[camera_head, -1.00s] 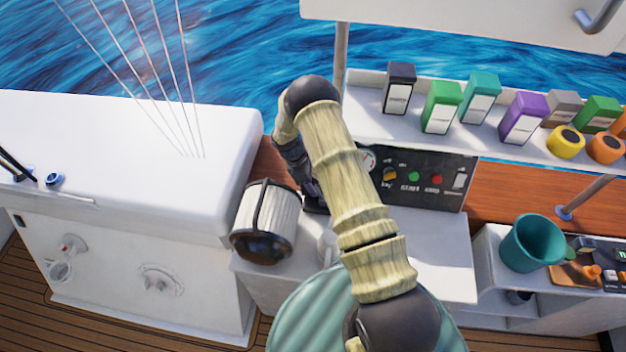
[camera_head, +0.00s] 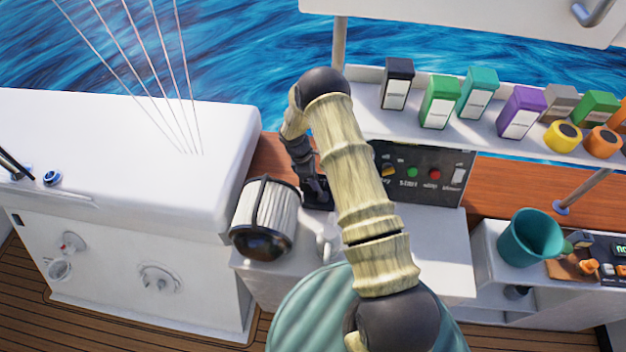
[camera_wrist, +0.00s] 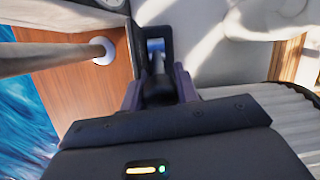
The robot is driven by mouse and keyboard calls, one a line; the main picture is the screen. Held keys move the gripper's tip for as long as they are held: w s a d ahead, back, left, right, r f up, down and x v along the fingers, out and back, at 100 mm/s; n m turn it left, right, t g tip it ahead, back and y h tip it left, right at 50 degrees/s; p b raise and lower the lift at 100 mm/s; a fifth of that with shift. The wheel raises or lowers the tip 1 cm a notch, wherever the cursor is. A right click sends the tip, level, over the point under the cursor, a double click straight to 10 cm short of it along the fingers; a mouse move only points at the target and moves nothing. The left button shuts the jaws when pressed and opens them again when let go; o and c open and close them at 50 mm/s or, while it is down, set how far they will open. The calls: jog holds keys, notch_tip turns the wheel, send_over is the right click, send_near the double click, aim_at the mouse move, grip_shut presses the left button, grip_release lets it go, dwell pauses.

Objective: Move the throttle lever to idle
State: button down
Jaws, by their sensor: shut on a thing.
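My gripper (camera_wrist: 157,88) is shut on the dark throttle lever (camera_wrist: 157,66), whose stem shows between the two fingers in the wrist view. The lever rises from a dark slotted mount (camera_wrist: 144,42). In the head view, my gripper (camera_head: 307,168) points down beside the left end of the black engine panel (camera_head: 425,175), at the dark lever mount (camera_head: 318,194). My arm hides part of the panel and the lever itself there. I cannot tell the lever's exact angle.
A teal cup (camera_head: 530,240) is at the right. Several coloured boxes stand on the shelf (camera_head: 370,122) above the panel. A pole (camera_wrist: 45,58) crosses the wrist view.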

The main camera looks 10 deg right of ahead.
jog(key=shift+s+d+y+b, duration=0.2)
jog(key=shift+d+b, duration=0.25)
jog(key=shift+d, duration=0.15)
jog(key=shift+s+d+y+b, duration=0.1)
jog(key=shift+s+d+b, duration=0.05)
jog(key=shift+d+b, duration=0.35)
jog(key=shift+s+d+r, duration=0.15)
jog(key=shift+d, duration=0.05)
jog(key=shift+a+r, duration=0.1)
jog(key=shift+a, duration=0.05)
jog(key=shift+s, duration=0.1)
jog(key=shift+d, duration=0.3)
jog(key=shift+s+d, duration=0.15)
jog(key=shift+d, duration=0.2)
jog(key=c, duration=1.1)
grip_release()
jog(key=shift+a, duration=0.25)
